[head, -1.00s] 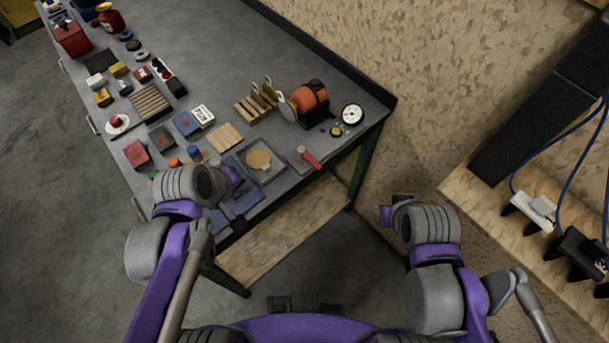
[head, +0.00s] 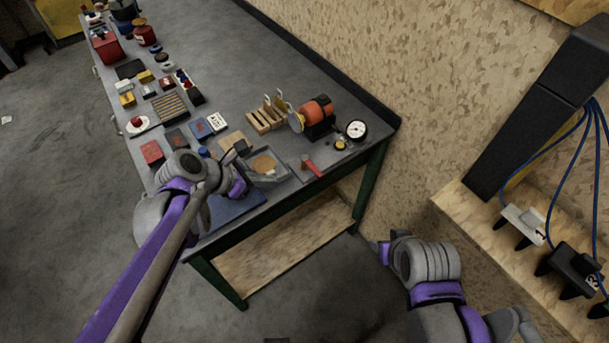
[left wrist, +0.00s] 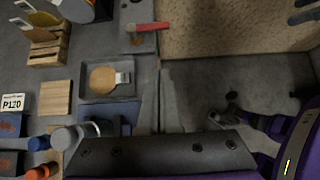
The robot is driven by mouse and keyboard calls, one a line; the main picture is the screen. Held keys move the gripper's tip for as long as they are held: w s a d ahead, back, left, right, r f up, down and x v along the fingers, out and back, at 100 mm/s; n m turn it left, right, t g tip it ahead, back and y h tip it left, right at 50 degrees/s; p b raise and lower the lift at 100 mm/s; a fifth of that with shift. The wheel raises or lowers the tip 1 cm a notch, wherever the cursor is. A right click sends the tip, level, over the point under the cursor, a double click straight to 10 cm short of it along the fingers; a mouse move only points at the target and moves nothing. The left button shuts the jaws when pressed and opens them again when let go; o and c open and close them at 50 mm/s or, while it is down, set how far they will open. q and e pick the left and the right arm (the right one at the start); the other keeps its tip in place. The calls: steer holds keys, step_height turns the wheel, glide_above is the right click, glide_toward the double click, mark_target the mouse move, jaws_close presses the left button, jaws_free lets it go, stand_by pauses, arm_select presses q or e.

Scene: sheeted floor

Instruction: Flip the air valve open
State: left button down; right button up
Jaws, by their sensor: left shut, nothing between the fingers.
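The likely air valve is a small grey fitting with a red lever (head: 313,166) at the near right corner of the bench. The red lever shows in the left wrist view (left wrist: 150,26), sticking out to the right over the bench edge. My left gripper (head: 233,156) is shut and empty, over the front of the bench, left of the valve and apart from it. Its dark body (left wrist: 165,153) fills the bottom of the left wrist view. My right gripper (head: 384,249) is low at the right, off the bench; its fingers are too hidden to judge.
A metal tray with a tan disc (head: 265,167) lies between my left gripper and the valve. An orange-bodied grinder (head: 318,109) and a round gauge (head: 356,130) stand behind the valve. A wooden wall ledge (head: 470,226) is at the right.

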arm_select(q)
steer(key=x, duration=0.4)
steer(key=d+r+x, duration=0.1)
steer(key=x, duration=0.3)
steer(key=w+r+x, duration=0.1)
steer(key=x, duration=0.3)
steer(key=shift+w+d+f, duration=0.25)
steer(key=shift+d, duration=0.35)
steer(key=shift+d, duration=0.1)
